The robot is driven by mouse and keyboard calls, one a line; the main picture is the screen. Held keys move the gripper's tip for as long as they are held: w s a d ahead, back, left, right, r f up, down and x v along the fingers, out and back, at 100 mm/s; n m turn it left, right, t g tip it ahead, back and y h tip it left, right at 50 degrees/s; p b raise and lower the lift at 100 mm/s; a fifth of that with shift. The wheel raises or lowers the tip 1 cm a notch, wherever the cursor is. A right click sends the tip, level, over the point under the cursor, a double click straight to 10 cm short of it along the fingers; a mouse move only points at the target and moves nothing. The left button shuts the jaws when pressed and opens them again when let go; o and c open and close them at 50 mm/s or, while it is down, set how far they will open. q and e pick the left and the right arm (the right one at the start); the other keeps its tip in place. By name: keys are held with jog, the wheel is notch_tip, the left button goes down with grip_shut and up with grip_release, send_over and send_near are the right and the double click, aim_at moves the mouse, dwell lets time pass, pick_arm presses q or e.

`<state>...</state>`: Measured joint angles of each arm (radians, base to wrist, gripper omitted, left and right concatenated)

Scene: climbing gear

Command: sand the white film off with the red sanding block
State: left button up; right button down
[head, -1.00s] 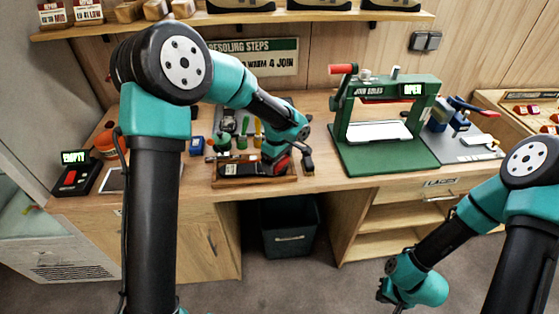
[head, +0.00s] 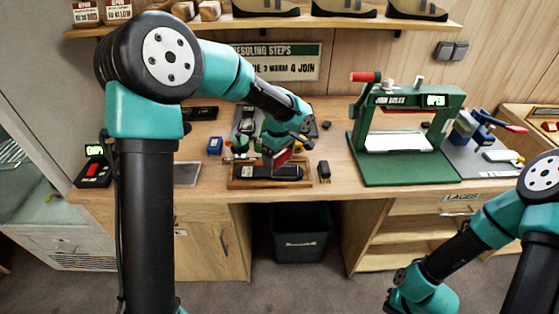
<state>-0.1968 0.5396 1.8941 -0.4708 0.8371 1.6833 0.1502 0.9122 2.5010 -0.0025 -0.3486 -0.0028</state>
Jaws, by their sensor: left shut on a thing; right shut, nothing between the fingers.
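My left gripper (head: 291,149) is shut on the red sanding block (head: 281,158) and holds it over the black sole (head: 270,172). The sole lies in a wooden tray (head: 240,184) on the bench. The gripper partly hides the block, and I cannot tell whether block and sole touch. A small pale patch shows at the sole's left part; I cannot tell whether it is the white film. My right gripper (head: 396,306) is shut and empty, low at the bottom edge in front of the bench, partly cut off.
The green press (head: 407,140) reading OPEN stands right of the tray. A small dark item (head: 323,172) stands beside the tray, and a blue item (head: 214,146) behind its left end. A black box with a red button (head: 94,173) is at far left. A bin (head: 302,235) stands below.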

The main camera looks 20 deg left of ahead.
pick_arm(q)
jog(key=shift+r, duration=1.65)
